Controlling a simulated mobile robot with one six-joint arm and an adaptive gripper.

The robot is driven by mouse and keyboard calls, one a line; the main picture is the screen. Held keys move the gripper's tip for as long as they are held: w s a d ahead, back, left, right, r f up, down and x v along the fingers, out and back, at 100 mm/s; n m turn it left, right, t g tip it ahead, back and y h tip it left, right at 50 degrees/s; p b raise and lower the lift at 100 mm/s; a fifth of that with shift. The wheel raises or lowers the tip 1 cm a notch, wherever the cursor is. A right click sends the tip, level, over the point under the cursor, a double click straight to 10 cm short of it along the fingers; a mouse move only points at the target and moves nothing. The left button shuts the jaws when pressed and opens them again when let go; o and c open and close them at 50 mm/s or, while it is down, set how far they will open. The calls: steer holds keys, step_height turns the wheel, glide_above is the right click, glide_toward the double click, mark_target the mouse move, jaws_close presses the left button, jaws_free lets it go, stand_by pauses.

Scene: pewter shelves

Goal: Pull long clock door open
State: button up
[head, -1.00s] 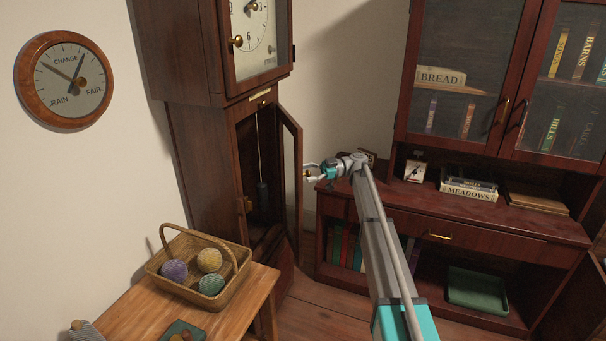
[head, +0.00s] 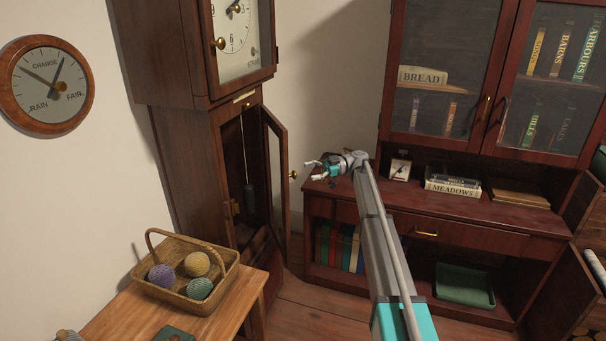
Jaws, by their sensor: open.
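The tall wooden clock (head: 176,165) stands at the left of the corner in the head view. Its long door (head: 275,185) is a narrow glazed frame that stands open, swung out to the right. The pendulum weight (head: 248,195) shows in the open case. A small brass knob (head: 293,174) sits on the door's free edge. My gripper (head: 312,170) is open and empty, just right of the knob and apart from it, in front of the cabinet's counter.
A wicker basket (head: 228,283) with yarn balls stands on a wooden table (head: 125,318) at lower left. A dark red cabinet (head: 470,222) with books fills the right side. Bare floor (head: 305,299) shows between them.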

steer(key=shift+w+d, duration=0.2)
steer(key=shift+d, duration=0.4)
